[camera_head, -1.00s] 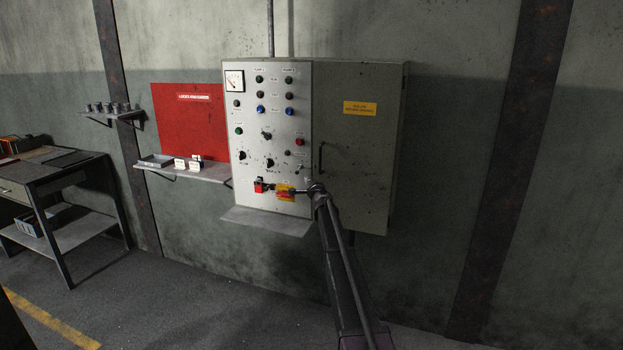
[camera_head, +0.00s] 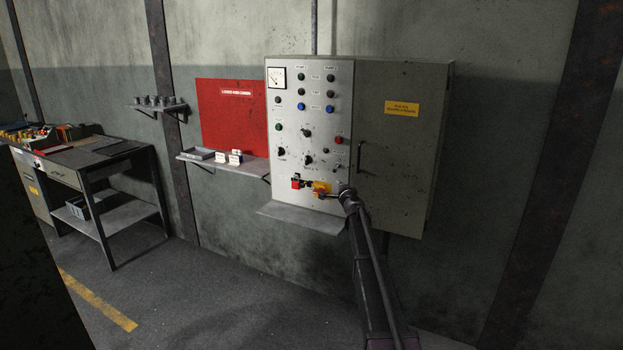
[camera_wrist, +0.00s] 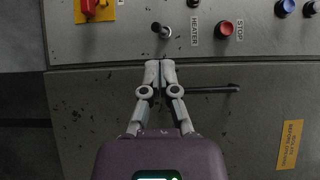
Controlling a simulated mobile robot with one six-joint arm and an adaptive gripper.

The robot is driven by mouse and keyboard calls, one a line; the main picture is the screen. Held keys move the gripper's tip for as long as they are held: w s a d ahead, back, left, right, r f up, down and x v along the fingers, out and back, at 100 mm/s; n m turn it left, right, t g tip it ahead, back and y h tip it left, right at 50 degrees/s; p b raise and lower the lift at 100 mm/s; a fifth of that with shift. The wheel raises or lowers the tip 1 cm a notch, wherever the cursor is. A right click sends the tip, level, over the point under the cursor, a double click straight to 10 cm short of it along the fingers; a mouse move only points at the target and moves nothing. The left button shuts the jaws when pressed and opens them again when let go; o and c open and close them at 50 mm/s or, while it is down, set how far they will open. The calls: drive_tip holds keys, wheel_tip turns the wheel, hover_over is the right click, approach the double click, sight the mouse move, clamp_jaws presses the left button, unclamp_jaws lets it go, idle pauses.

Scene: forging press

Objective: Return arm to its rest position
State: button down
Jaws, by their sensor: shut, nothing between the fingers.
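My gripper (camera_wrist: 160,72) is shut and empty in the wrist view, its fingertips together in front of the control cabinet (camera_wrist: 110,105). The fingertips point at the small toggle switch (camera_wrist: 162,30) near the HEATER label; I cannot tell the gap to the cabinet face. In the head view my arm (camera_head: 372,270) reaches up from the bottom toward the lower part of the cabinet (camera_head: 402,150). A red padlock-like piece (camera_head: 296,183) and a yellow-and-red rotary switch (camera_head: 321,188) show just left of the arm's end. The gripper itself is hard to make out there.
A small shelf (camera_head: 300,216) juts out under the panel. A red board (camera_head: 231,125) with a shelf (camera_head: 225,165) hangs to its left. A workbench (camera_head: 70,168) stands at far left. A door handle (camera_wrist: 212,89) sticks out by the fingers. Open floor (camera_head: 220,300) lies in front.

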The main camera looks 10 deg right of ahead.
drive_tip(key=s+a+f+n+g+y, duration=0.45)
drive_tip(key=s+a+n, duration=0.25)
drive_tip(key=s+a, duration=0.45)
drive_tip(key=s+a+f+n+g+y, duration=0.4)
drive_tip(key=s+a+n, duration=0.3)
drive_tip(key=s+a, duration=0.5)
drive_tip(key=s+d+f+n+g+h, duration=0.1)
drive_tip(key=s+f+g+h, duration=0.1)
drive_tip(key=s, duration=0.8)
drive_tip(key=s+f+n+g+h+p, duration=0.1)
drive_tip(key=s+f+n+g+h, duration=0.1)
drive_tip(key=s, duration=0.9)
drive_tip(key=s+d+f+n+g+h, duration=0.1)
drive_tip(key=s+f+g+h, duration=0.3)
drive_tip(key=s, duration=0.7)
drive_tip(key=shift+s+d+f+g, duration=0.2)
drive_tip(key=shift+d+f+g, duration=0.2)
drive_tip(key=shift+g, duration=0.35)
